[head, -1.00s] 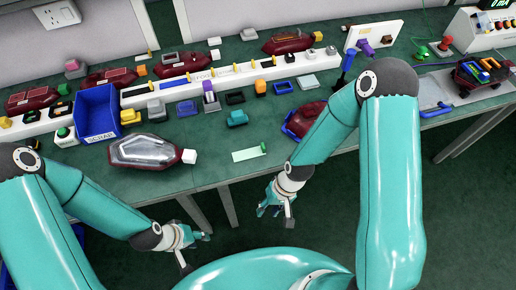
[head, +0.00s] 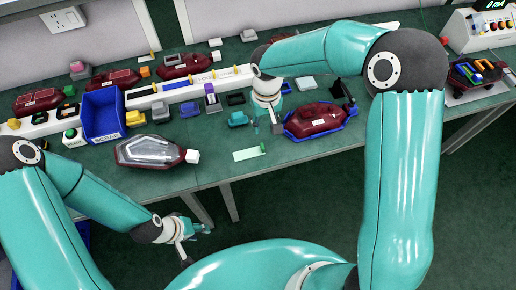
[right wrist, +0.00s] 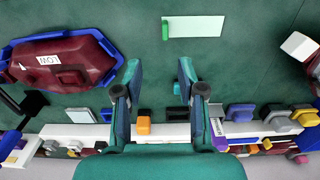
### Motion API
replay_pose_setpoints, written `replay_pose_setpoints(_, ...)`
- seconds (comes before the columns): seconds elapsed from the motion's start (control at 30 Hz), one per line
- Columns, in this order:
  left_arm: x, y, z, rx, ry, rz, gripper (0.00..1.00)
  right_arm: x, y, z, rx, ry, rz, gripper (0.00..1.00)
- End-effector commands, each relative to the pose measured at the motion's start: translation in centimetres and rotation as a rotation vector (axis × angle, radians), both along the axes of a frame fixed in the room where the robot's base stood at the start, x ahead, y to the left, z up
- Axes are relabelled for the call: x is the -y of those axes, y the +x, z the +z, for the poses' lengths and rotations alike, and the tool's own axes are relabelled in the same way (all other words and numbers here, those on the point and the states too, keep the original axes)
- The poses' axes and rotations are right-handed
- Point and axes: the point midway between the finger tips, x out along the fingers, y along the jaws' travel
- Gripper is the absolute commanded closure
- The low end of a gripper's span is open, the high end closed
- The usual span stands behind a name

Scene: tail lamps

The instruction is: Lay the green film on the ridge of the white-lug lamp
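The green film is a pale strip (head: 249,154) with a green tab at its right end, flat on the green table. It also shows in the right wrist view (right wrist: 195,27), beyond the fingertips. The lamp with the white lug (head: 150,151) lies to its left, with a clear, silvery top; its white lug (right wrist: 299,45) shows at the right of the wrist view. My right gripper (right wrist: 159,72) is open and empty above the table, just behind the film in the head view (head: 266,122). My left gripper (head: 194,241) is empty and looks open, in front of the table edge.
A dark red lamp (head: 318,117) sits in a blue cradle to the film's right. A blue bin (head: 102,115) stands at the left, beside a white rail. Small coloured blocks and more red lamps line the back. The table around the film is clear.

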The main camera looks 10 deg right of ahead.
Motion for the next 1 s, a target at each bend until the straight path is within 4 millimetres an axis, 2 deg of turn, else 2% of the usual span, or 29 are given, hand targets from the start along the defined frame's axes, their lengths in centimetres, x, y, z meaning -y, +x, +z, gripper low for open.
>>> replay_pose_setpoints(0.1, 0.0, 0.0, 0.4, 0.000, 0.000, 0.000, 0.60, 0.0, -0.1, -2.3, -0.005, 0.000, 0.001, 0.60)
replay_pose_setpoints(0.2, 0.0, 0.0, 0.5, 0.000, 0.000, 0.000, 0.60, 0.0, -0.1, -3.6, -0.002, 0.000, 0.000, 0.60)
replay_pose_setpoints(0.47, 0.0, 0.0, 0.9, 0.000, 0.000, 0.000, 0.60, -0.2, -0.3, -5.2, -0.004, 0.000, 0.001, 0.60)
replay_pose_setpoints(0.73, 0.0, 0.0, 2.1, 0.000, 0.000, 0.000, 0.60, -0.7, -0.8, -8.8, -0.004, 0.001, -0.001, 0.60)
replay_pose_setpoints(1.0, 0.0, 0.0, 2.1, 0.000, 0.000, 0.000, 0.60, -0.7, -0.7, -9.7, 0.000, 0.002, -0.002, 0.60)
